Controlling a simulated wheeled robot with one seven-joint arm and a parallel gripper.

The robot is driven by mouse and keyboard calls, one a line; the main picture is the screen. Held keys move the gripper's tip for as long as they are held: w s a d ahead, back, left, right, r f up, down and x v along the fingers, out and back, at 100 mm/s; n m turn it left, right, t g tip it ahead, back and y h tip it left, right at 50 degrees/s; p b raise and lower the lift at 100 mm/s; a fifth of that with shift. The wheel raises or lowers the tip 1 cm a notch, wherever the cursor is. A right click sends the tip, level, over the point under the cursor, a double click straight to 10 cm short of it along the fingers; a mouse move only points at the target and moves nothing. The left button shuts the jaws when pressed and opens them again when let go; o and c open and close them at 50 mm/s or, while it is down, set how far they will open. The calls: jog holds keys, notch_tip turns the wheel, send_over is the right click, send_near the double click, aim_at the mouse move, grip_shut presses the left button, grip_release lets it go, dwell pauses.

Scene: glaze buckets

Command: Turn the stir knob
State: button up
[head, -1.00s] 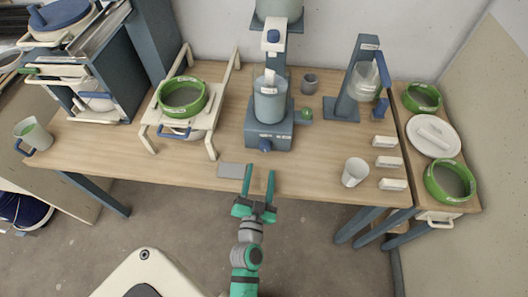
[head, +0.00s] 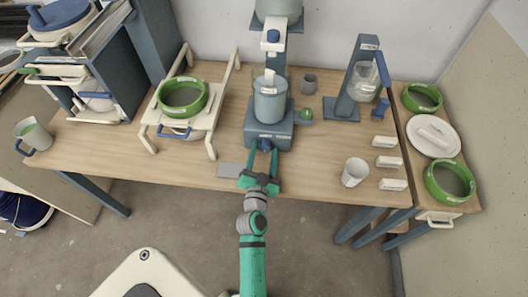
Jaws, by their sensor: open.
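The stir knob appears to be the small blue knob (head: 266,145) low on the front of the blue-grey mixing machine (head: 283,133) in the middle of the table. A grey bucket (head: 270,106) stands on the machine's base. My gripper (head: 262,149) is open, its two green fingers pointing at the machine's front, one on each side of the knob. The fingers partly cover the knob, and I cannot tell whether they touch it.
A grey plate (head: 230,170) lies at the table's front edge, left of my gripper. A white cup (head: 354,172) and several small white labelled blocks (head: 388,162) stand to the right. A cream rack (head: 203,122) with a green ring stands to the left.

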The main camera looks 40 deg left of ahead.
jog(key=c, duration=1.1)
jog(key=shift+o, duration=0.3)
jog(key=shift+n, duration=0.3)
jog(key=shift+w+d+n, duration=0.1)
jog(key=shift+d+n, duration=0.05)
jog(key=shift+n, duration=1.05)
jog(key=n, duration=0.3)
jog(key=shift+f, duration=0.1)
jog(key=shift+n, duration=0.7)
jog(key=o, duration=1)
jog(key=shift+o, duration=0.2)
